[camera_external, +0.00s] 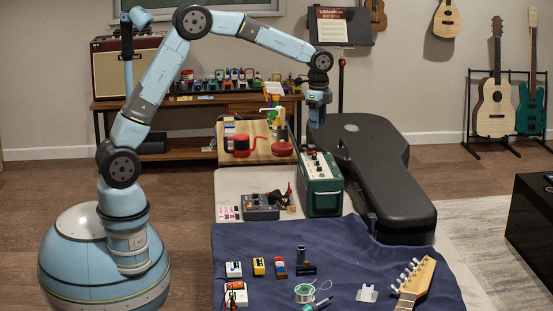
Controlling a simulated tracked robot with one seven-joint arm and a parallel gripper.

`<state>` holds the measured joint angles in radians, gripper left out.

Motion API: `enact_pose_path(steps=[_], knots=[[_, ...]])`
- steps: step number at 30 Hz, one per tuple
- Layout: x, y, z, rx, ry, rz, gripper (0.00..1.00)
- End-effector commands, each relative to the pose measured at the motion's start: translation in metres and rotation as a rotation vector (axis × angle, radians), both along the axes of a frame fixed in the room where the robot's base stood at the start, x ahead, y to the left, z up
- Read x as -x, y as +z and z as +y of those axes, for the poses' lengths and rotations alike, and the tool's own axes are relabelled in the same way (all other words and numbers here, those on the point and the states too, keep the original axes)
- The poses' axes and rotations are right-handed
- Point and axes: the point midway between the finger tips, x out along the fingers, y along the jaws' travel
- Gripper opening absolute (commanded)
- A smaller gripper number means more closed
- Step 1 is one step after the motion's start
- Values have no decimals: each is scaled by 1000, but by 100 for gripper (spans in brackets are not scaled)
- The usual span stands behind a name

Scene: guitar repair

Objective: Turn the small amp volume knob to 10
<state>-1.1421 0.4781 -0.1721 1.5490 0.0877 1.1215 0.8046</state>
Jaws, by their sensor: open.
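The small green amp (323,187) stands on the table near its middle, with a light control panel (318,165) on its top edge. Dark knobs show on the panel, but they are too small to tell which is volume or where it points. My gripper (317,120) hangs above and behind the amp, pointing down. It is apart from the amp and holds nothing that I can see. The fingertips are small and dark against the guitar case.
A black guitar case (385,175) lies right of the amp. A grey device (261,206) with leads sits left of it. A wooden board (256,150) with red items is behind. Pedals, solder (305,292) and a guitar headstock (415,282) lie on the blue cloth (360,260) in front.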

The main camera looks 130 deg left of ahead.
Motion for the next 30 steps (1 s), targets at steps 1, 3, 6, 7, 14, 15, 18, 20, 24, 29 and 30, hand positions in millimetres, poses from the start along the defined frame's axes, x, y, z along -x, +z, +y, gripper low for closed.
enact_pose_path(steps=[1,3,6,7,14,15,18,20,24,29,30], knots=[[0,-4,0,2,2,1,45],[0,-10,0,3,1,2,45],[0,-25,-1,3,0,2,45],[0,-30,-1,4,0,1,45],[0,-71,0,3,0,2,45],[0,-78,-1,4,0,1,45],[0,-95,0,3,-1,2,45],[0,-104,0,2,-2,2,45],[0,-122,0,2,-1,1,45],[0,-133,0,1,-1,0,45],[0,-134,0,0,-1,0,45]])
